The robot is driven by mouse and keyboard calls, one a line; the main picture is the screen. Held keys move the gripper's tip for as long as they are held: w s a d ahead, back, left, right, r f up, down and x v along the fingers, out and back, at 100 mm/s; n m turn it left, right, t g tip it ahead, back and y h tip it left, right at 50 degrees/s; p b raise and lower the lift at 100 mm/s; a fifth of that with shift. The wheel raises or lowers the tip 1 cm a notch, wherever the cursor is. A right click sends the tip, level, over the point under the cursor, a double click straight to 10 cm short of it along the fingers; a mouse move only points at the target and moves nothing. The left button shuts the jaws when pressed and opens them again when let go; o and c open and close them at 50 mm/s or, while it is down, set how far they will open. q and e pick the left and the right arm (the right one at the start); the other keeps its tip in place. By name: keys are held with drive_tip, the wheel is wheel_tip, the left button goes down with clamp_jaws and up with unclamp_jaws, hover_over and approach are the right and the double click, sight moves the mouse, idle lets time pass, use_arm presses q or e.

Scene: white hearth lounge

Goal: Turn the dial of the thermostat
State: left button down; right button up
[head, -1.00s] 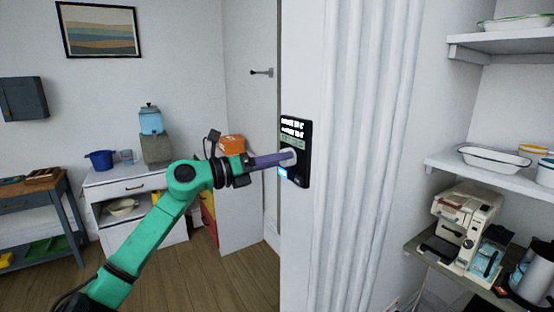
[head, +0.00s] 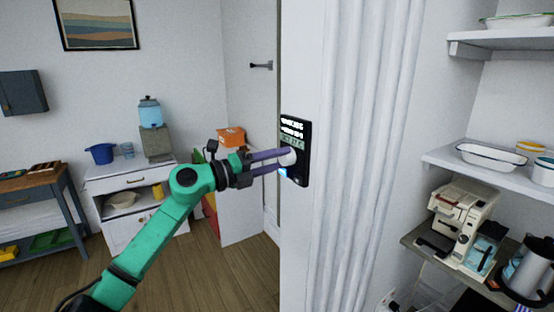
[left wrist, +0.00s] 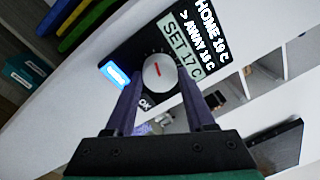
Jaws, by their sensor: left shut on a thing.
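The black thermostat (head: 302,177) is fixed on the white wall edge ahead. In the left wrist view its screen (left wrist: 184,52) reads HOME 19 C, AWAY 15 C with a pointer, and SET 17 C. Its round white dial (left wrist: 159,73) has a red mark. A lit blue button (left wrist: 115,73) and an OK key (left wrist: 145,102) are beside the dial. My left gripper (head: 284,161) has its two purple fingers on either side of the dial, shut on it. The fingers hide part of the dial in the head view. My right gripper is not in view.
The fluted white wall trim (head: 365,150) stands right of the thermostat. Shelves hold enamel dishes (head: 490,158), with a coffee machine (head: 462,215) below. A white cabinet (head: 130,190) with a blue pot stands far left. Space around the left arm is clear.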

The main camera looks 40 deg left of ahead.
use_arm(q)
drive_tip(key=shift+c, duration=1.2)
unclamp_jaws()
drive_tip(key=shift+s, duration=0.1)
drive_tip(key=shift+s+a+f+b, duration=0.15)
drive_tip(key=shift+s+a+b, duration=0.05)
drive_tip(key=shift+s+b, duration=0.2)
drive_tip(key=b+v, duration=0.4)
drive_tip(key=v, duration=0.9)
drive_tip(key=shift+s+a+b, duration=0.15)
drive_tip(key=shift+s+b, duration=0.1)
drive_tip(key=shift+b, duration=0.15)
